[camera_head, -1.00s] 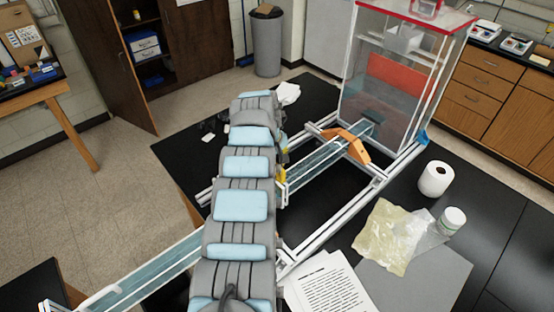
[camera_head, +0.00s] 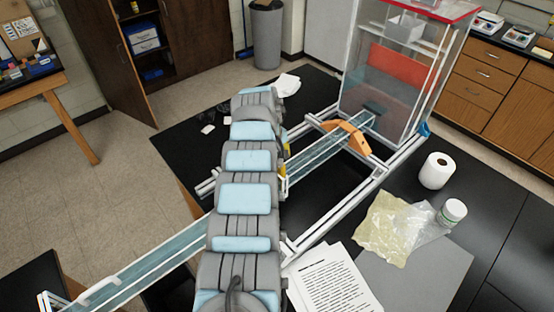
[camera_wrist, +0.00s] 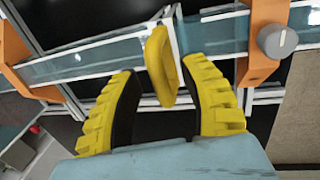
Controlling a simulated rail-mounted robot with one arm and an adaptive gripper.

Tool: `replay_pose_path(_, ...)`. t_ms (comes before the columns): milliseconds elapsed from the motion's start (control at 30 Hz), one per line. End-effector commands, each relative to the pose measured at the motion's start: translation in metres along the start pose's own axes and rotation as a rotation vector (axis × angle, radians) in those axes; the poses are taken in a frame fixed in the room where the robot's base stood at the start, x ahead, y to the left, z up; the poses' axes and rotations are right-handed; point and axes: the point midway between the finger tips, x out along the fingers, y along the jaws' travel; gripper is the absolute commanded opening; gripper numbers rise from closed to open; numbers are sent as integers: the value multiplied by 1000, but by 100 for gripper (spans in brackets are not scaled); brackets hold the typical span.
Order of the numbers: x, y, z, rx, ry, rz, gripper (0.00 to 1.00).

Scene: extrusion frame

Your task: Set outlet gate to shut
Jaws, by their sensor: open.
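The outlet gate (camera_wrist: 176,38) shows in the wrist view as a pale upright frame across the clear water channel (camera_wrist: 102,58). A yellow loop handle (camera_wrist: 162,66) sticks out from it toward my gripper. My gripper (camera_wrist: 161,72) is open, with one yellow ribbed finger on each side of the handle. Whether either finger touches the handle I cannot tell. In the head view the gate's pale edge (camera_head: 283,187) shows just right of my arm, which hides most of the gripper. How far the gate is open I cannot make out.
An orange bracket (camera_head: 346,136) straddles the channel near the clear tank (camera_head: 392,80). Aluminium rails (camera_head: 335,212) run alongside. A paper roll (camera_head: 437,170), a jar (camera_head: 452,212), a plastic bag (camera_head: 392,228) and printed sheets (camera_head: 334,282) lie on the black bench to the right.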

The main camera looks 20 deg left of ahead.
Motion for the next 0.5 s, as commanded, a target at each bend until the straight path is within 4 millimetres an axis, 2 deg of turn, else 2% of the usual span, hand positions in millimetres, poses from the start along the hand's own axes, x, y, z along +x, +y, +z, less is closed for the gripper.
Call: replay_pose_path(500, -36, 0, -1, -1, 2, 3, 43)
